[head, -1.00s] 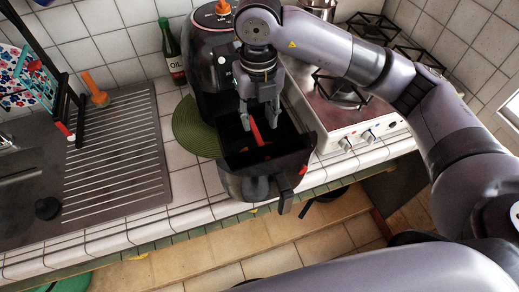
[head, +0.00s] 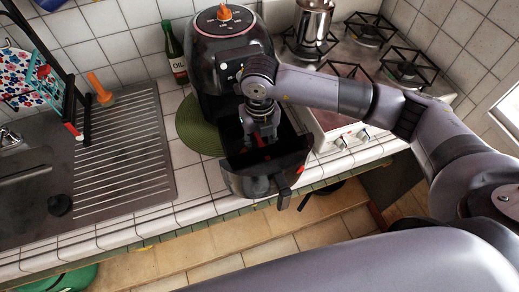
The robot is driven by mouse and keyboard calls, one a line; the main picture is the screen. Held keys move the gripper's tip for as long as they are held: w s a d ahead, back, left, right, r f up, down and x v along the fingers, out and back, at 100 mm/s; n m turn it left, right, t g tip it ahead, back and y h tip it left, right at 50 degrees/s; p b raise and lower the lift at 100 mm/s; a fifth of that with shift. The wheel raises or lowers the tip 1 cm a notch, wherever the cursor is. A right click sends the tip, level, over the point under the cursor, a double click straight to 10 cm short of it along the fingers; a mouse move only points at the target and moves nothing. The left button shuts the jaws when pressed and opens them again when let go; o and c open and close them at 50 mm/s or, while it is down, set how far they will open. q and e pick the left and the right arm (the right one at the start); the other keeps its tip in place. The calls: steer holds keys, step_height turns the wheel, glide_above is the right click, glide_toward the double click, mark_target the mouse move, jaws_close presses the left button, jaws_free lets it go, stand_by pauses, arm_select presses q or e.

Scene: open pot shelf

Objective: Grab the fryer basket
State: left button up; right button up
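The fryer basket (head: 245,183) is a dark drawer pulled out toward me from the black air fryer (head: 222,60). Its handle (head: 284,197) sticks out at the front, over the counter's edge. A small red part shows inside the basket. My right gripper (head: 262,143) points down into the basket's opening from above. Its fingertips are low inside and partly hidden, and I cannot tell whether they touch anything. My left gripper is not in view.
A green round mat (head: 195,125) lies beside the fryer. An oil bottle (head: 173,45) stands behind it. The stove (head: 345,90) with a metal pot (head: 312,20) is at right.

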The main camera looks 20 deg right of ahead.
steer(key=shift+c, duration=0.3)
jaws_close()
steer(key=shift+r, duration=0.1)
stand_by(0.5)
